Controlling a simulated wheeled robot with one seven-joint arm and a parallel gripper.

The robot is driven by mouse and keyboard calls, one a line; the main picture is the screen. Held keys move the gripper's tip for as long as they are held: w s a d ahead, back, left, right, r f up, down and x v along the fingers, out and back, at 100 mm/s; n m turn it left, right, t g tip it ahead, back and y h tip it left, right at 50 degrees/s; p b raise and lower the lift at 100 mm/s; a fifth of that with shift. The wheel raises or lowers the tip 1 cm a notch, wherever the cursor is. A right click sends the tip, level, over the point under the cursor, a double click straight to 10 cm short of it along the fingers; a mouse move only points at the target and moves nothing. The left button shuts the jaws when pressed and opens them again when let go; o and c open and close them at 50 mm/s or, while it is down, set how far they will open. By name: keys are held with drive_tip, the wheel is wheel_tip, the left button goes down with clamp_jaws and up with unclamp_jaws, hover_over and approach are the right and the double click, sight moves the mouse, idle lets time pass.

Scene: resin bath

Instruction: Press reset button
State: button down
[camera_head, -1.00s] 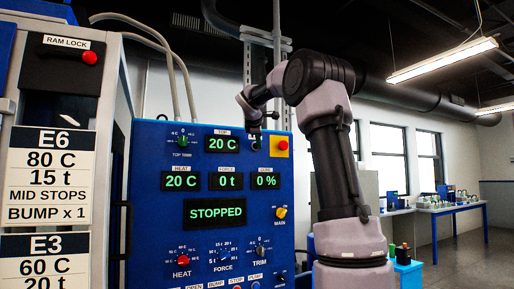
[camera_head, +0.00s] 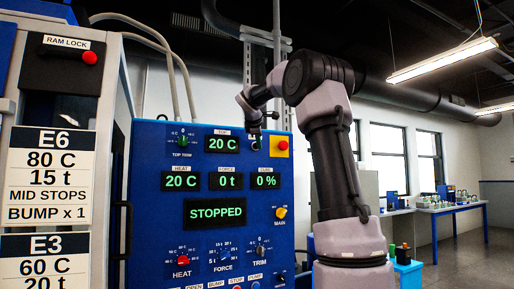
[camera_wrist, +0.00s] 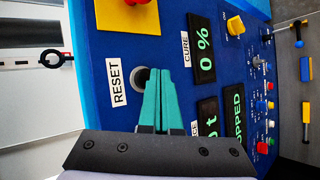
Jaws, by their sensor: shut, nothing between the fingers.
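The RESET label (camera_wrist: 116,83) shows sideways on the blue control panel (camera_head: 150,220) in the wrist view. In the head view my gripper (camera_head: 256,138) is at the panel's upper right, where the reset button cannot be made out. The panel's main display (camera_head: 215,213) reads STOPPED.
A red emergency button on a yellow plate (camera_head: 281,145) sits right of my gripper in the head view. A yellow MAIN knob (camera_head: 281,213), other knobs and a lower row of coloured buttons (camera_wrist: 266,120) are on the panel. The press with its sign (camera_head: 47,175) stands left.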

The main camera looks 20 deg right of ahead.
drive_tip(key=shift+w, duration=0.45)
drive_tip(key=shift+w, duration=0.5)
idle(0.6)
drive_tip(key=shift+s, duration=0.95)
drive_tip(key=s, duration=0.5)
idle(0.9)
